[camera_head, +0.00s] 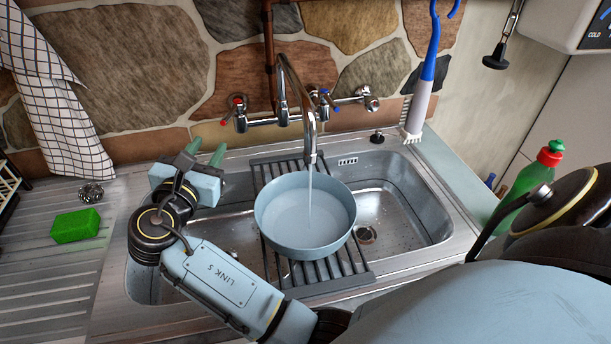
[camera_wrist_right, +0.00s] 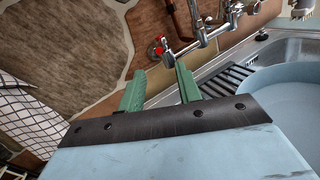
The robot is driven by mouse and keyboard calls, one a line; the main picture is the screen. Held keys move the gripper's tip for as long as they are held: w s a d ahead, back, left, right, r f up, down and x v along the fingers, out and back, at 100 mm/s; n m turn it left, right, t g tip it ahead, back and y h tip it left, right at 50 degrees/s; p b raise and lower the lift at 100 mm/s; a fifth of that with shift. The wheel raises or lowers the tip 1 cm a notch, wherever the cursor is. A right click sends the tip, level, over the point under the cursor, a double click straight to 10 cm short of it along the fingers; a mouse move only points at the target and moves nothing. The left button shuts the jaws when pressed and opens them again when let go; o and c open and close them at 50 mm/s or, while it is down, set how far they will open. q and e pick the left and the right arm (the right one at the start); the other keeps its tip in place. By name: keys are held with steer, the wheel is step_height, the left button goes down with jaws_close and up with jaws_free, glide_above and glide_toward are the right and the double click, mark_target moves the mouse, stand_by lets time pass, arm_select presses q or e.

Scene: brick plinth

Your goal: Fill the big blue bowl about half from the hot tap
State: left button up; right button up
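The big blue bowl (camera_head: 270,232) sits on the dark rack across the sink, under the tap spout (camera_head: 309,135). A stream of water (camera_head: 310,195) runs from the spout into it, and water (camera_head: 297,213) stands inside. The exact level is hard to judge. The red-marked tap handle (camera_head: 237,103) is on the left of the wall tap, the blue-marked one (camera_head: 328,100) on the right. My right gripper (camera_head: 205,152) is open and empty, left of the bowl and below the red handle. In the right wrist view its green fingers (camera_wrist_right: 160,84) are apart, near the red handle (camera_wrist_right: 156,48). My left gripper is not in view.
The rack (camera_head: 345,275) spans the metal sink (camera_head: 425,230). A green sponge (camera_head: 75,226) lies on the drainer at left. A checked cloth (camera_head: 60,100) hangs at left.

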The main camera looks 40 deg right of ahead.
mark_target(232, 114)
steer(key=shift+c, duration=0.4)
steer(key=c, duration=0.5)
steer(key=shift+w+a, duration=0.15)
steer(key=shift+a, duration=0.15)
jaws_close()
steer(key=w+a+f+m, duration=0.2)
steer(key=w+a+m, duration=0.2)
steer(key=a+m, duration=0.35)
steer(key=w+d+r+m+g+h+p, duration=0.1)
steer(key=w+d+m+g+h+p, duration=0.1)
steer(key=d+m, duration=0.6)
steer(key=shift+w+d+r+g+h+p, duration=0.35)
steer(key=shift+w+d+p, duration=0.3)
steer(key=shift+d+p, duration=1.3)
